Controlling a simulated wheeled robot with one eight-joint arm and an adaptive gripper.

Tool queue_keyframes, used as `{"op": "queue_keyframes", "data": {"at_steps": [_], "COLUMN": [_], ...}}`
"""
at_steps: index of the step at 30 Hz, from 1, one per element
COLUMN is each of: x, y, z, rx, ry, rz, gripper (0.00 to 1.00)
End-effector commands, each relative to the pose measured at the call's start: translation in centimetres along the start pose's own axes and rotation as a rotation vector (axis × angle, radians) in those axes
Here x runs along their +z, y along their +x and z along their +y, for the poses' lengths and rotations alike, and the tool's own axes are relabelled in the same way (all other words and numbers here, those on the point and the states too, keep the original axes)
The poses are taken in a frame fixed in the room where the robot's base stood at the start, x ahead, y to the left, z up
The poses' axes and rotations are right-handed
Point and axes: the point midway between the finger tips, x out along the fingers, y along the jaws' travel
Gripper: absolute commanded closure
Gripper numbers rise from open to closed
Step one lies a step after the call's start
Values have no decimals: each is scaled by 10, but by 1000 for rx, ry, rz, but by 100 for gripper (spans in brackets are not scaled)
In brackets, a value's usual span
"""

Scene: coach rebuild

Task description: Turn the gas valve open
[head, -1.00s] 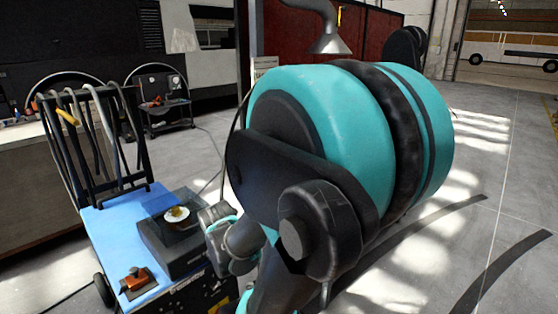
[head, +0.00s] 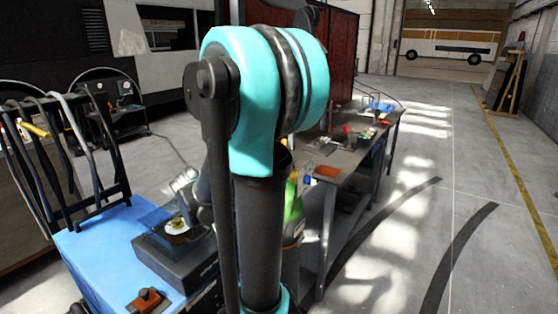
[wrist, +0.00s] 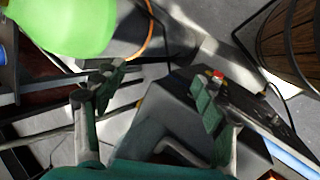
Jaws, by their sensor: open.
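A bright green rounded body, seemingly a gas cylinder (head: 293,204), shows partly behind my arm in the head view. A green rounded shape (wrist: 65,25) fills the upper left of the wrist view. I cannot make out the gas valve clearly. A small red part (wrist: 217,75) shows beside the right finger, but I cannot tell what it belongs to. My gripper (wrist: 155,92) is open, its two dark green fingers wide apart with nothing held. In the head view the gripper end is mostly hidden by my arm, near a dark box.
The dark box (head: 178,262) stands on a blue-topped cart (head: 92,245) with a rack of hoses. A grey workbench (head: 345,158) with tools stands right of my arm. The floor farther right (head: 450,150) is clear. An orange cable (wrist: 147,38) crosses the wrist view.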

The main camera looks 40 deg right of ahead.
Motion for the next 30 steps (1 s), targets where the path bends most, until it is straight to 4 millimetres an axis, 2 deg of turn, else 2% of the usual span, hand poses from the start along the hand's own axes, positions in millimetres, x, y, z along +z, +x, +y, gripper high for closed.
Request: {"op": "queue_keyframes", "data": {"at_steps": [8, 12, 15, 21, 26, 30], "x": [-14, -25, -36, -57, -67, -66], "y": [-3, -12, -21, -39, -48, -48], "z": [95, 142, 169, 201, 209, 212], "rx": [156, 199, 208, 178, 151, 140], "ry": [-342, -512, -612, -741, -779, -786], "rz": [-336, -559, -724, -1001, -1118, -1147], "gripper": [29, 29, 29, 29, 29, 29]}}
